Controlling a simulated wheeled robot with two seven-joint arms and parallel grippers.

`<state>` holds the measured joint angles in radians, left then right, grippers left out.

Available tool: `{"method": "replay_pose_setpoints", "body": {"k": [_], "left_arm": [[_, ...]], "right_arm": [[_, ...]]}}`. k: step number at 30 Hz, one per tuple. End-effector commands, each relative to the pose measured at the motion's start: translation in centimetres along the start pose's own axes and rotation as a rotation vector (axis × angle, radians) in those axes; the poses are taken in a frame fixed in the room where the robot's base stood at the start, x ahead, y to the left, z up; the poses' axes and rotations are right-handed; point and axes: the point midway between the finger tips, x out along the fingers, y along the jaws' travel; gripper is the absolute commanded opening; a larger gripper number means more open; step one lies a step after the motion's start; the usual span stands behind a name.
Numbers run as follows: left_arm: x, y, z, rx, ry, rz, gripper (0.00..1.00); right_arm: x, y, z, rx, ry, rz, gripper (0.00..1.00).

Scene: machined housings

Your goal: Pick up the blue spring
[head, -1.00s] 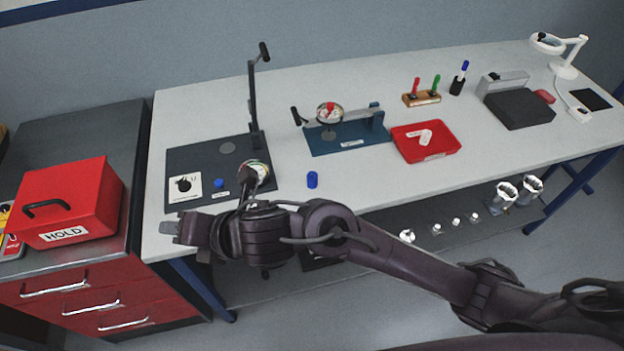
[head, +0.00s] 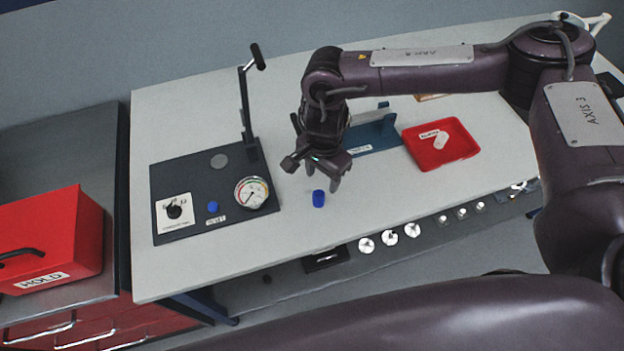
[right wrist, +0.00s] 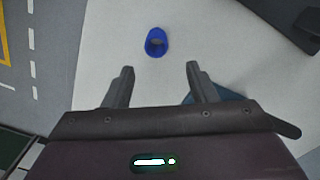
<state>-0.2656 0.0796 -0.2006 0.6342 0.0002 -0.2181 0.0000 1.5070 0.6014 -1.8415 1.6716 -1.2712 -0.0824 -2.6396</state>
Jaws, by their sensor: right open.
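The blue spring (head: 318,198) stands on the bare light grey table top (head: 275,260), near its front edge. It looks like a short blue cylinder. My right gripper (head: 322,184) is open and empty, pointing down just above and behind the spring in the head view. In the right wrist view the spring (right wrist: 156,42) lies ahead of the two spread fingers (right wrist: 160,80), roughly centred between them and apart from them. My left gripper is not in view.
A black test plate (head: 180,228) with a gauge, blue button and lever stands to the left. A red tray (head: 462,152) and a blue fixture (head: 385,133) are to the right, the fixture partly hidden by my arm. A red HOLD box (head: 60,235) sits far left.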

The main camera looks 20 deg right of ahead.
Motion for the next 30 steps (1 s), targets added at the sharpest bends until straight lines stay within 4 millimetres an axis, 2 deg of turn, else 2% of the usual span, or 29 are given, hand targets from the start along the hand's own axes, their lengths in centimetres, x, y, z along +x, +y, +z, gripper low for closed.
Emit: {"method": "replay_pose_setpoints", "body": {"k": [2, 9, 12, 14, 18, 22, 26, 30], "left_arm": [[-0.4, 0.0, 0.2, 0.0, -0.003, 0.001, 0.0], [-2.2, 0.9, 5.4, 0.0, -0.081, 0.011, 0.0], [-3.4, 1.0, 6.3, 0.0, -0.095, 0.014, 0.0], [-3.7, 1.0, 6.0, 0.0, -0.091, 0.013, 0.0], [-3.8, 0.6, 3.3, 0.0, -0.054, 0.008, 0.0], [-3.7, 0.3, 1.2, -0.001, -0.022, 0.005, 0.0], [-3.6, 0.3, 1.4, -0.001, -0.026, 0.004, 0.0], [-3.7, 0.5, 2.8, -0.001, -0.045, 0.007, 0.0]], "right_arm": [[0.6, 0.1, 0.0, -0.005, 0.0, 0.007, 0.52], [3.1, -0.2, 0.4, -0.004, -0.001, 0.004, 0.52], [4.5, -0.5, 0.7, -0.003, 0.0, 0.005, 0.52], [5.5, -0.6, 0.8, -0.003, 0.0, 0.005, 0.52], [7.1, -0.7, 0.7, -0.003, -0.001, 0.002, 0.52], [7.6, -0.8, 0.7, -0.002, 0.0, 0.0, 0.52], [7.6, -0.8, 0.7, -0.003, 0.0, -0.001, 0.52], [7.5, -0.8, 0.7, -0.002, 0.0, -0.001, 0.35]]}}
